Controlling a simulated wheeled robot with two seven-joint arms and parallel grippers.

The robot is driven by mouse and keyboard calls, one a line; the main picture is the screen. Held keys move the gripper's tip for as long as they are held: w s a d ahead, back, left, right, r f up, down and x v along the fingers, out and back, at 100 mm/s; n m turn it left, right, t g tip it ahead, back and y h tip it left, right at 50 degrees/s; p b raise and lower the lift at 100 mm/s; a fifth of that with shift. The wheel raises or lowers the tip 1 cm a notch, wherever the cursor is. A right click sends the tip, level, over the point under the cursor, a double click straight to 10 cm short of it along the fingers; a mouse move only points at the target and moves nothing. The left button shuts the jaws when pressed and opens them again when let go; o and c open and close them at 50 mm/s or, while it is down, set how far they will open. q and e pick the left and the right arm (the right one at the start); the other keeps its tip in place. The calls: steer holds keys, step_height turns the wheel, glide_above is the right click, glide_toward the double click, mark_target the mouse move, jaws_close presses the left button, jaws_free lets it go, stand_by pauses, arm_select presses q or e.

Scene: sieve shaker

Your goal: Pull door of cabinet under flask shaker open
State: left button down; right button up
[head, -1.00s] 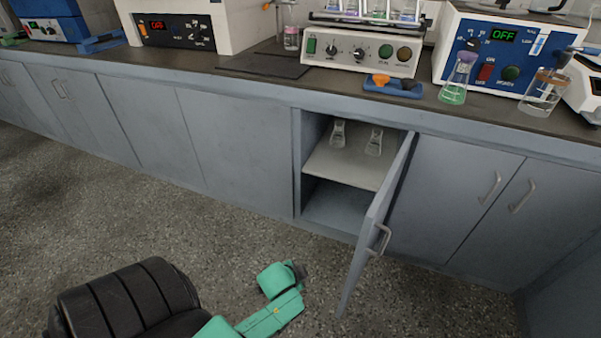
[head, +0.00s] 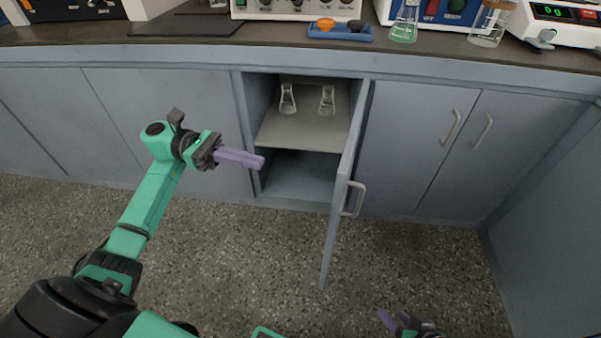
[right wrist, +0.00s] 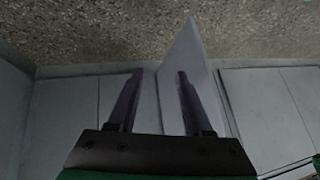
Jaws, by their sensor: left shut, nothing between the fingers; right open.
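The cabinet door (head: 343,205) under the flask shaker (head: 296,10) stands swung out, hinged on its right side. Its metal handle (head: 353,198) is on the door's outer face, with no gripper on it. The open cabinet (head: 290,183) shows a shelf (head: 290,134) with two glass flasks, a left one (head: 288,100) and a right one (head: 327,101). My left gripper (head: 262,162) is shut and empty, in front of the cabinet opening's left side. My right gripper (head: 392,322) is low at the bottom edge, right of the door. In the right wrist view its fingers (right wrist: 157,72) are open, with the door (right wrist: 188,75) beyond them.
Closed doors with handles (head: 450,128) are to the right, and a side cabinet (head: 555,215) bounds the far right. Plain closed panels are to the left. The counter above holds a blue tray (head: 340,34) and glassware (head: 404,22). The floor (head: 260,255) in front is clear.

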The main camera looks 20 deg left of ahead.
arm_select(q)
steer(key=w+d, duration=0.1)
steer(key=d, duration=1.2)
steer(key=shift+d+p, duration=0.35)
steer(key=shift+p, duration=0.05)
arm_select(e)
steer(key=shift+s+d+r+g+h, duration=0.2)
steer(key=shift+s+d+r+g, duration=0.1)
steer(key=shift+d, duration=0.2)
steer(key=shift+s+d+r+g+h, duration=0.2)
steer(key=shift+d+r+g, duration=0.1)
steer(key=shift+d, duration=0.2)
